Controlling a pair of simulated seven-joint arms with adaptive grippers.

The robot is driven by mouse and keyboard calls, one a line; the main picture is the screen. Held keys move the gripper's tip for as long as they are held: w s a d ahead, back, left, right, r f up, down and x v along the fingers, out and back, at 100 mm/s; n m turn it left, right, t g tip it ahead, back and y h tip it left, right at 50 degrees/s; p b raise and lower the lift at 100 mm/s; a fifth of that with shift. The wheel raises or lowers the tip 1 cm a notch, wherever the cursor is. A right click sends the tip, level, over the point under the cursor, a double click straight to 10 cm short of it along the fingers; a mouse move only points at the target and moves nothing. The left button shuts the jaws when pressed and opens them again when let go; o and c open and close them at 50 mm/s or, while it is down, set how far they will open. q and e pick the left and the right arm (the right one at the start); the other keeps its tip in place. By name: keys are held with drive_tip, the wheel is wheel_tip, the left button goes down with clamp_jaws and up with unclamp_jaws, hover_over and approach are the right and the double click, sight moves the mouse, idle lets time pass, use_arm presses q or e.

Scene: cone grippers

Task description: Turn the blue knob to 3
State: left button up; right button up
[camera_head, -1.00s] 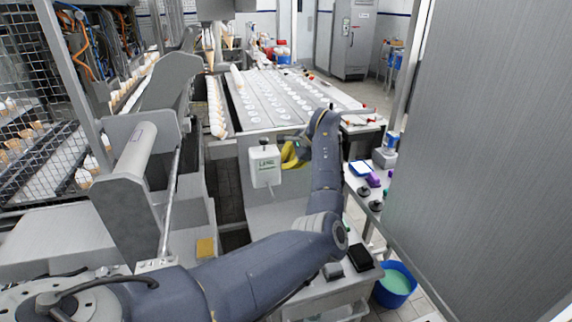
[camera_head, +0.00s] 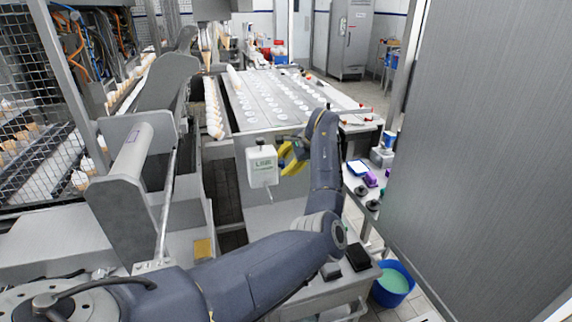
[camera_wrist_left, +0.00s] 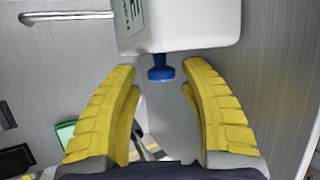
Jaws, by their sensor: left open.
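The blue knob (camera_wrist_left: 160,69) sticks out from the underside of a white box (camera_wrist_left: 180,25) in the left wrist view. My left gripper (camera_wrist_left: 158,80) has yellow ribbed fingers and is open, one finger on each side of the knob, with clear gaps and no contact visible. In the head view the left gripper (camera_head: 290,160) is just right of the box, partly hidden by my arm. No number scale is readable. My right gripper does not show.
A long conveyor table (camera_head: 280,100) with rows of white cups lies behind the box. A side bench (camera_head: 365,185) with small items stands to the right, near a large grey panel (camera_head: 480,150). A blue bucket (camera_head: 393,284) stands on the floor.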

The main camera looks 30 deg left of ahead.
use_arm(q)
drive_tip(key=v, duration=0.8)
idle(0.4)
drive_tip(key=shift+w, duration=0.1)
